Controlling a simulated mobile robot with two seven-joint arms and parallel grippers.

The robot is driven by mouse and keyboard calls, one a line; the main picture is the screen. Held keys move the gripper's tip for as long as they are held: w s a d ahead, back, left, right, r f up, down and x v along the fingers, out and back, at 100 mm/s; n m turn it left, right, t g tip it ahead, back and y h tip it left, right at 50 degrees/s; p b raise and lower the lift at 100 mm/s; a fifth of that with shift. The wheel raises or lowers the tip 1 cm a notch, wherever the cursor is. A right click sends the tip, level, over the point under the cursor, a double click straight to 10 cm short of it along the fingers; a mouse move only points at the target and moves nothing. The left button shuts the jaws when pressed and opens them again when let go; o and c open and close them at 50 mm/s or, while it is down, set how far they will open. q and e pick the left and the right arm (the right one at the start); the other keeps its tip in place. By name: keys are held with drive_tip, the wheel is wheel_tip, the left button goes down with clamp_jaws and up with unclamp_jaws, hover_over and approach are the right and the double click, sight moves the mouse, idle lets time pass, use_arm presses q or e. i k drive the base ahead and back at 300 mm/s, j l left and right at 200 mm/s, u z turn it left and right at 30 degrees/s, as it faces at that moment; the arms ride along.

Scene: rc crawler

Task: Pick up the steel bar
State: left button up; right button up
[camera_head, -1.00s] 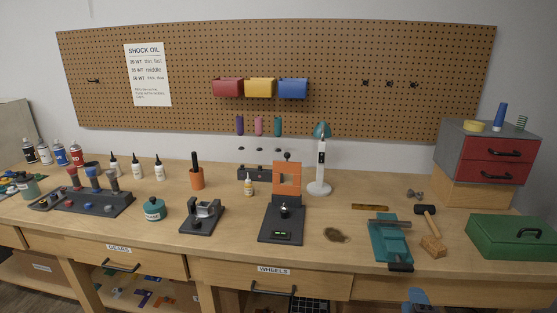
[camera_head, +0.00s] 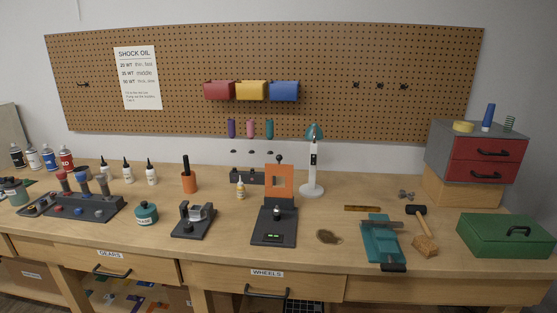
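A grey metal bar-like piece (camera_head: 384,224) lies across the upper part of a teal vise (camera_head: 379,246) on the right half of the workbench. I cannot tell from this distance whether it is a loose steel bar or part of the vise jaws. The vise has a dark block at its front, close to the bench's front edge. Neither of my grippers is in view, and nothing of my arms covers the vise.
A mallet (camera_head: 423,240) lies just right of the vise, with a green toolbox (camera_head: 505,236) further right. A brass-coloured strip (camera_head: 362,208) lies behind the vise. A dark brown patch (camera_head: 328,237) and a black stand with orange plate (camera_head: 279,182) are left.

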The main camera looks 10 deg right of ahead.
sight(364, 224)
drive_tip(key=i+l+z, duration=0.1)
drive_tip(key=z, duration=0.35)
drive_tip(key=i+z, duration=0.15)
drive_tip(key=z, duration=0.35)
drive_tip(key=i+l+u, duration=0.15)
drive_tip(key=u, duration=0.2)
drive_tip(key=i+l+u, duration=0.1)
drive_tip(key=l+u, duration=0.6)
drive_tip(key=i+l, duration=0.05)
